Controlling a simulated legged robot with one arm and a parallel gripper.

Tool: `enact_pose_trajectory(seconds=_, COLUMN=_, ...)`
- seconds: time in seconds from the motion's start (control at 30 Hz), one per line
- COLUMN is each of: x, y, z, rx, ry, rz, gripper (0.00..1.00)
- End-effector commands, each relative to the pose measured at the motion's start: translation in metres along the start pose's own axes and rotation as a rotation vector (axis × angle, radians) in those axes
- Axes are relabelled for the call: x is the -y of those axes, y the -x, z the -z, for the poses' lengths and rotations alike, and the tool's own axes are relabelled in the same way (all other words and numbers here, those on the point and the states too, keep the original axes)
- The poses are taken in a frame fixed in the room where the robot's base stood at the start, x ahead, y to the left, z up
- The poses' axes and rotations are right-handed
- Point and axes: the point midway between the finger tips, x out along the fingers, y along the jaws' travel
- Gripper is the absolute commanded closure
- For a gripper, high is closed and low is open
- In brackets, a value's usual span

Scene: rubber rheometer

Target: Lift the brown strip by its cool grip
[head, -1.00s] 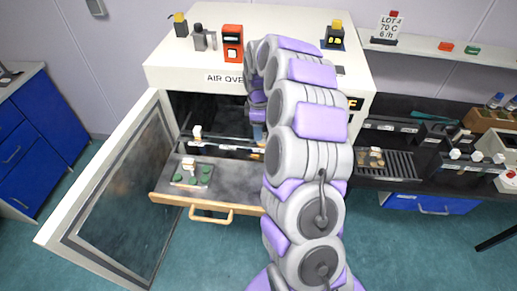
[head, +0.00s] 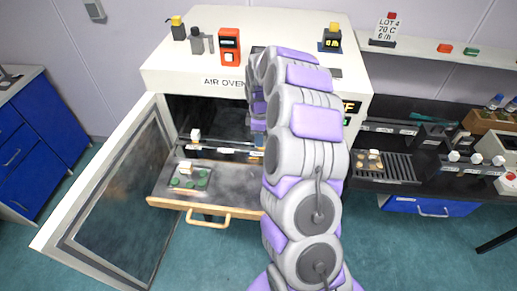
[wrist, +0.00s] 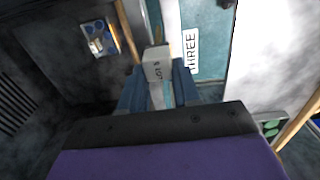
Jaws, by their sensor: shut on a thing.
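My gripper (wrist: 158,88) is shut on a pale grey block with dark lettering (wrist: 158,66), between its two blue fingers. The block looks like a strip's cool grip. A small brownish piece (wrist: 158,34) shows just beyond it, but I cannot tell whether it is the brown strip; the rest is hidden by the block and my gripper. In the head view my arm reaches to the front of the open air oven (head: 255,60) and hides most of the gripper and the held thing.
The oven door (head: 110,200) stands open at left. A pulled-out shelf with a wooden handle (head: 208,216) carries a tray of green discs (head: 190,178) with a white block. A rail with white labels (head: 215,150) crosses the opening. A slotted rack (head: 385,167) stands at right.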

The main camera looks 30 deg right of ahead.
Motion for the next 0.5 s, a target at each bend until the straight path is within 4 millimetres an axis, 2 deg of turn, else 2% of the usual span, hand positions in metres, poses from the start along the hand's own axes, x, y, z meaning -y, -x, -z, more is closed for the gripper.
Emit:
enact_pose_trajectory(seconds=0.03, x=0.000, y=-0.001, z=-0.001, rx=0.001, ry=-0.001, rz=0.002, gripper=0.89)
enact_pose_trajectory(seconds=0.13, x=0.001, y=-0.001, z=0.001, rx=0.003, ry=0.000, rz=0.002, gripper=0.98)
enact_pose_trajectory(seconds=0.33, x=0.003, y=0.003, z=0.004, rx=0.006, ry=-0.001, rz=0.001, gripper=0.99)
enact_pose_trajectory(seconds=0.5, x=0.002, y=0.017, z=0.004, rx=0.004, ry=0.000, rz=-0.002, gripper=0.99)
